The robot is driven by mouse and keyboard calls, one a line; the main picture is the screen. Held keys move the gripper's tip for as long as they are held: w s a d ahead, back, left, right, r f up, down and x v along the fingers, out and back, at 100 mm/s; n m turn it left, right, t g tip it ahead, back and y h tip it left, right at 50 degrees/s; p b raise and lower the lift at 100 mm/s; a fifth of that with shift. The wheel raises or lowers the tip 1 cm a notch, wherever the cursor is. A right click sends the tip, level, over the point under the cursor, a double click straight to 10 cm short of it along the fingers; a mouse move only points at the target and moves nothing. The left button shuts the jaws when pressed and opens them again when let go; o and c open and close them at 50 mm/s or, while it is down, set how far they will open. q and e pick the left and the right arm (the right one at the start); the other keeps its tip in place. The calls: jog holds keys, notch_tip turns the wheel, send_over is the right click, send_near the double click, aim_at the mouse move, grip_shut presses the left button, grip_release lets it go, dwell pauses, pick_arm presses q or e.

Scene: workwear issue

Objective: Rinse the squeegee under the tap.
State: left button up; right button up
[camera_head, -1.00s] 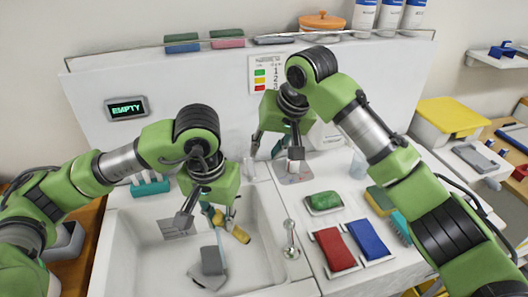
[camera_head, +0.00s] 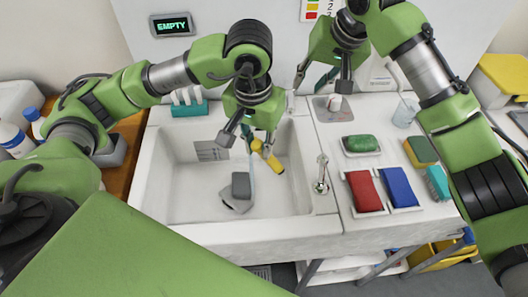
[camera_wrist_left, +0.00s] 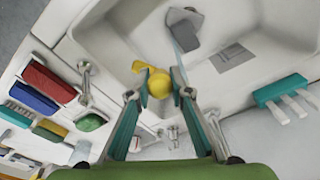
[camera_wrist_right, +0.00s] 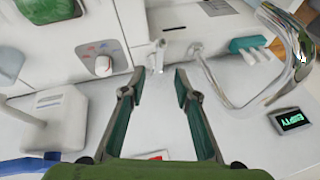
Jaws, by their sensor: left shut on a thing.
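The squeegee shows a yellow handle part (camera_head: 266,154) over the sink, with a thin pale-blue strip beside it. In the left wrist view its yellow end (camera_wrist_left: 160,84) sits between the fingertips. My left gripper (camera_head: 248,140) is shut on it above the basin. The strip reaches toward a grey block on a light piece (camera_head: 240,186) on the basin floor; I cannot tell if they join. My right gripper (camera_wrist_right: 156,85) is open and empty before the back wall. A curved chrome tap spout (camera_wrist_right: 298,55) and a red-and-blue marked knob (camera_wrist_right: 103,66) show in the right wrist view.
The white sink (camera_head: 160,185) has a chrome fitting (camera_head: 322,175) on its right rim. Green soap (camera_head: 360,143) and red (camera_head: 364,190) and blue (camera_head: 398,187) pads lie on the right counter. A screen (camera_head: 171,25) reads EMPTY. My right arm covers the far right.

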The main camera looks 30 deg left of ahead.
aim_at(291, 99)
pick_arm(q)
jog(key=shift+w+d, duration=0.1)
jog(key=shift+d, duration=0.3)
pick_arm(e)
jog(key=shift+f, duration=0.2)
jog(key=shift+w+d, duration=0.15)
grip_shut()
pick_arm(q)
jog(key=shift+d, duration=0.1)
pick_arm(e)
jog(key=w+d+f+n+g+y, duration=0.1)
jog(key=w+d+f+n+y, duration=0.15)
jog(key=w+d, duration=0.35)
jog(key=shift+m, duration=0.35)
jog(key=a+f, duration=0.5)
jog(key=s+a+f, duration=0.1)
jog(key=a+f, duration=0.1)
jog(key=shift+a+f, duration=0.15)
jog(key=shift+a, duration=0.25)
jog(key=shift+s+a, duration=0.15)
jog(key=shift+a, duration=0.2)
